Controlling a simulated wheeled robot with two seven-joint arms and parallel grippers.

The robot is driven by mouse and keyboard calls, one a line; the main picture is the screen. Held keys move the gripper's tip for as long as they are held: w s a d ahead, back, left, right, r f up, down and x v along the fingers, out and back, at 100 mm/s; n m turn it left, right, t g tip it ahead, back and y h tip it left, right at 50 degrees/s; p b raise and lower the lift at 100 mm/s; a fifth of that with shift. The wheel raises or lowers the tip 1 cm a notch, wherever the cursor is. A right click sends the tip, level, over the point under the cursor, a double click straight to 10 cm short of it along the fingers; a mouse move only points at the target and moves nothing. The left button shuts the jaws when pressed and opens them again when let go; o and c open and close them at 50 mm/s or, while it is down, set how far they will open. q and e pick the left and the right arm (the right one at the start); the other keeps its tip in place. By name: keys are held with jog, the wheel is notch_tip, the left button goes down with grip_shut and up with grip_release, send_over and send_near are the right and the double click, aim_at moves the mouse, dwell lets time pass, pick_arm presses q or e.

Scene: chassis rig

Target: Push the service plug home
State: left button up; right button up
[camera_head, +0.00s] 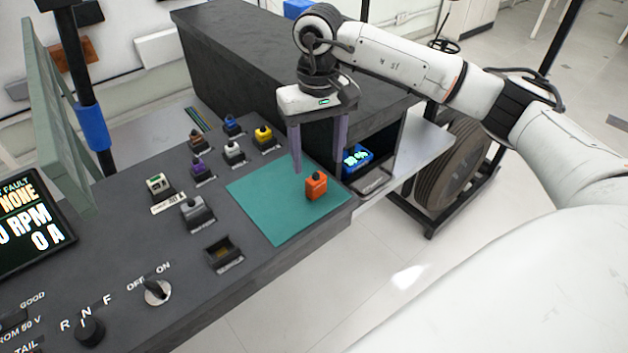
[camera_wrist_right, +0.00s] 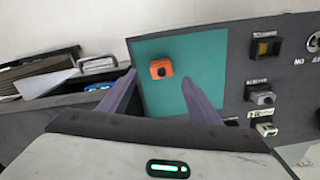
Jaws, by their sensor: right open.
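An orange plug (camera_head: 316,186), which I take to be the service plug, stands on the teal mat (camera_head: 265,212) near the mat's right edge. My left gripper is out of view.
Several coloured plugs, including a yellow one (camera_head: 264,136) and a grey one (camera_head: 197,213), stand on the dark panel left of the mat. A blue device (camera_head: 355,158) sits in an open compartment behind the mat. A switch (camera_head: 157,292) and a screen (camera_head: 25,225) are at the left.

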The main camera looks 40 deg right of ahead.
aim_at(316, 174)
jog(key=shift+f, duration=0.35)
notch_tip(316, 174, down, 4)
jog(key=shift+a+f+p, duration=0.15)
jog(key=shift+f+p, duration=0.05)
jog(key=shift+p, duration=0.4)
jog(key=shift+f, duration=0.4)
jog(key=c, duration=1.1)
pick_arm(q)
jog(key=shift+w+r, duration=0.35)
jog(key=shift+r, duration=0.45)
